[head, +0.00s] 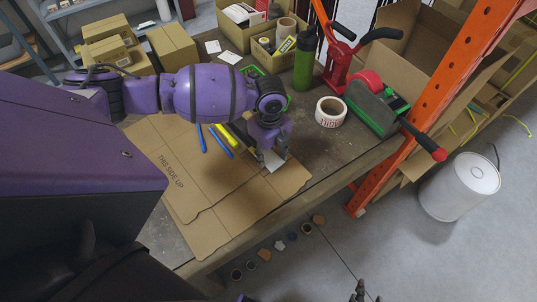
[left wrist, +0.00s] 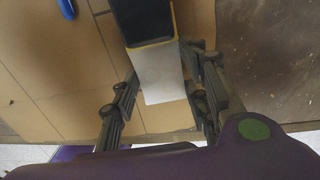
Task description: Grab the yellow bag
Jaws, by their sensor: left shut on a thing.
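My left gripper (head: 268,158) is low over the cardboard on the bench. In the left wrist view, its two fingers (left wrist: 165,98) are on either side of a packet with a dark face, yellow edging and a white end (left wrist: 158,72); it is shut on this packet. In the head view, a yellow strip (head: 230,132) shows beside my wrist, and a white patch (head: 273,160) shows at the fingers. My arm hides much of this area, and I cannot tell whether the packet touches the cardboard. A dark tip, seemingly my right gripper (head: 365,292), shows at the bottom edge.
Blue markers (head: 202,138) lie on the flat cardboard (head: 200,190) beside my gripper. A tape roll (head: 330,112), a green bottle (head: 304,58) and a red-handled tape dispenser (head: 375,108) stand to the right. An orange rack post (head: 440,85) rises beyond the bench edge.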

